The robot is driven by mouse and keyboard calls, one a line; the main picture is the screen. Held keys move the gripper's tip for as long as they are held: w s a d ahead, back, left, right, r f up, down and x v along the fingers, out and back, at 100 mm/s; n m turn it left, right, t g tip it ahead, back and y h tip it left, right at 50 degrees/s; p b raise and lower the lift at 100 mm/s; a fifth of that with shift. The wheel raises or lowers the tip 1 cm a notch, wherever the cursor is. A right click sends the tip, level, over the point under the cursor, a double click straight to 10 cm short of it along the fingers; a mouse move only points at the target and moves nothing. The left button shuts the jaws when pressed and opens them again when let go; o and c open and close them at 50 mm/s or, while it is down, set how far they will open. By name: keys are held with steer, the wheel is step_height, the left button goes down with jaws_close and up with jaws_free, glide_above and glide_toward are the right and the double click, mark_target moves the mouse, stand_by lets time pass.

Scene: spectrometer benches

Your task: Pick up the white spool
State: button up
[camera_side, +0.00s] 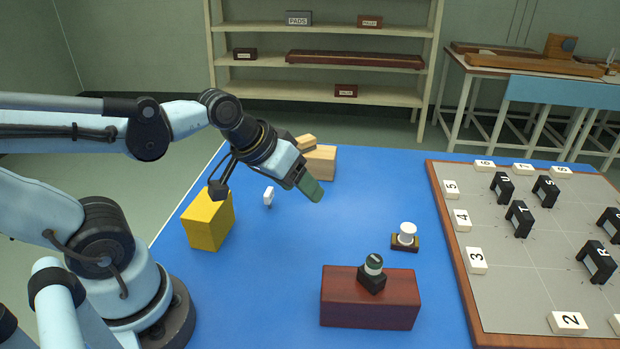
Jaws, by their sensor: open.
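The white spool (407,232) stands upright on a small dark base with a brass-coloured edge (405,244), on the blue table right of centre. My gripper (311,189) is above the table, up and to the left of the spool and well apart from it. Its green-tipped end points down and to the right. It is open, and I see nothing held in it. The gap between its fingers is hard to make out from this side.
A dark red block (370,300) stands in front, with a green-and-white capped piece (373,264) on a black holder. A yellow block (208,220), a small white piece (268,195) and wooden blocks (319,162) lie left and behind. A lettered grey board (500,262) fills the right.

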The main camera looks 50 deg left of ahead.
steer(key=w+d+f+n+h, duration=0.35)
steer(key=w+n, duration=0.25)
steer(key=n, duration=0.4)
steer(key=n+t+h, duration=0.1)
steer(key=n+h, duration=0.5)
steer(key=n, duration=0.8)
glide_toward(409, 227)
steer(key=shift+t, duration=0.3)
steer(key=x, duration=1)
steer(key=shift+s+f, duration=0.2)
steer(key=shift+f, duration=0.1)
steer(key=c, duration=1.1)
steer(key=shift+r, duration=0.15)
